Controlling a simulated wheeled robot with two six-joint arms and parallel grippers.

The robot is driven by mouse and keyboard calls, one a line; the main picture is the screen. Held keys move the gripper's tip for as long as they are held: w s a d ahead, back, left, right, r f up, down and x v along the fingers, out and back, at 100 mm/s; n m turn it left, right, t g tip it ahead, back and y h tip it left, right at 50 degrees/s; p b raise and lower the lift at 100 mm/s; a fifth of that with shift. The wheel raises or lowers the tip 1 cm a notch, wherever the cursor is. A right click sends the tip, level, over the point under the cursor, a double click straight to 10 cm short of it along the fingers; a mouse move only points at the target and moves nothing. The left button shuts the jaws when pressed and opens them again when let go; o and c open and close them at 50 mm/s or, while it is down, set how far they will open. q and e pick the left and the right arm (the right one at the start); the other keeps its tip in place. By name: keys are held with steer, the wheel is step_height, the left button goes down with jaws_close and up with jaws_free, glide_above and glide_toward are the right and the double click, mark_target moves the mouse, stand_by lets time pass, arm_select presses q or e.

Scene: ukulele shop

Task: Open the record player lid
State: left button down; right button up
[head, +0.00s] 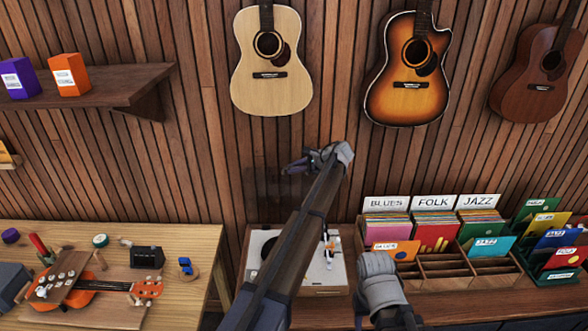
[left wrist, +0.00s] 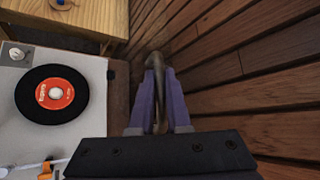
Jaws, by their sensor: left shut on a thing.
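The record player (head: 335,272) is a pale box on the wooden counter. Its dark see-through lid (head: 258,190) stands raised, roughly upright, at the back against the slatted wall. My left gripper (head: 297,166) is at the lid's upper part, its purple fingers shut on it. In the left wrist view the fingers (left wrist: 158,95) close around a thin, dark edge. The black record with a red label (left wrist: 52,95) lies uncovered on the player. My left arm hides much of the player in the head view. My right gripper's fingers do not show; only a grey part of that arm does.
A record crate (head: 435,275) with several sleeves stands right of the player. A wooden workbench (head: 195,245) with a ukulele (head: 80,285) and tools is at left. Guitars (head: 267,75) hang on the wall above, beside a shelf (head: 95,85).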

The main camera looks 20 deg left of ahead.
arm_select(q)
steer(key=c, duration=0.9)
jaws_free()
steer(key=shift+d+r, duration=0.1)
steer(key=shift+s+d+r+p, duration=0.15)
steer(key=shift+d+r+p, duration=0.15)
steer(key=shift+p, duration=0.1)
steer(key=p+v, duration=0.3)
steer(key=v, duration=0.3)
steer(key=shift+s+d+r+p, duration=0.1)
steer(key=shift+r+p, duration=0.05)
steer(key=shift+p, duration=0.15)
steer(key=shift+d, duration=0.3)
